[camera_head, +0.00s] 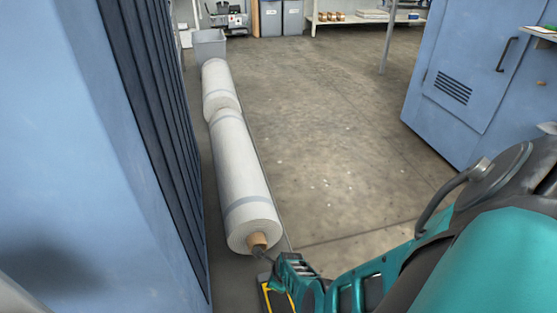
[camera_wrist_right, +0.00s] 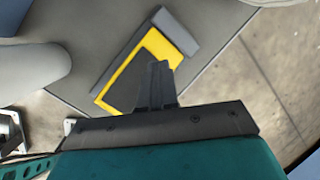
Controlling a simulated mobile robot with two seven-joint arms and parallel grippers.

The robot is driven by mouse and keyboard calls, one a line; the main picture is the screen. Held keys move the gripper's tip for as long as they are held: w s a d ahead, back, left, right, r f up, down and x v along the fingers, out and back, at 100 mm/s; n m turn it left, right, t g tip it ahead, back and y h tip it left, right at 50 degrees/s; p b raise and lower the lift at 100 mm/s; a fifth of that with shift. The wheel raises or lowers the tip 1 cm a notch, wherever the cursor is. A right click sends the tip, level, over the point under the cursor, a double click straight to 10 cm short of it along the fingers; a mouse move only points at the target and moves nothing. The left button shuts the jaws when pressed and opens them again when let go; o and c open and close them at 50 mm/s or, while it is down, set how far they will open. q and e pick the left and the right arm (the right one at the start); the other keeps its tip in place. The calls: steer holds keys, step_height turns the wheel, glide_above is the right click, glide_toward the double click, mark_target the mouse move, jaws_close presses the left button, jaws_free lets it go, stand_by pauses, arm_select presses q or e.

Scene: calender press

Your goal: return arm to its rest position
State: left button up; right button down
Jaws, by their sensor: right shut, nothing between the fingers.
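My right arm (camera_head: 440,260), teal and dark grey, reaches in from the lower right in the head view. Its gripper (camera_head: 262,254) points down and left, just in front of the near roll's core in the picture. In the right wrist view the two dark fingers of this gripper (camera_wrist_right: 159,66) are together with nothing between them. Beyond them is a yellow-framed black pedal-like plate (camera_wrist_right: 146,60) at floor level. The fingers overlap it in the picture; I cannot tell the gap. My left gripper is not in view.
Two white wrapped rolls (camera_head: 242,180) lie end to end beside the blue machine (camera_head: 60,130) on the left. A grey bin (camera_head: 209,44) stands behind them. A blue cabinet (camera_head: 465,80) stands at the right. The middle floor (camera_head: 320,130) is clear.

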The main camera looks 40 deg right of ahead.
stand_by(0.6)
steer(key=s+d+r+n+t+h, duration=0.1)
steer(key=d+r+n+t+h, duration=0.15)
steer(key=d+r+n, duration=0.65)
steer(key=s+a+r+n+t+y, duration=0.1)
steer(key=s+a+r+n+y, duration=0.1)
steer(key=a+r+n, duration=0.55)
steer(key=s+a+r+n+t+y, duration=0.2)
steer(key=a+r+n, duration=0.3)
steer(key=a+n, duration=0.55)
steer(key=s+a+r+n+t+y, duration=0.1)
steer(key=s+a+r+n+y, duration=0.15)
steer(key=a+r+n, duration=0.65)
arm_select(q)
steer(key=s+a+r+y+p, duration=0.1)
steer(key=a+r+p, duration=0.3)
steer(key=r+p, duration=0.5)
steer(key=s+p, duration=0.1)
steer(key=p, duration=0.7)
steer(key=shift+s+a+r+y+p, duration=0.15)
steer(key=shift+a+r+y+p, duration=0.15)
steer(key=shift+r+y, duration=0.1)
arm_select(e)
step_height(320, 180, up, 9)
steer(key=s+d+m+h, duration=0.1)
steer(key=d+m, duration=0.1)
steer(key=shift+f, duration=0.2)
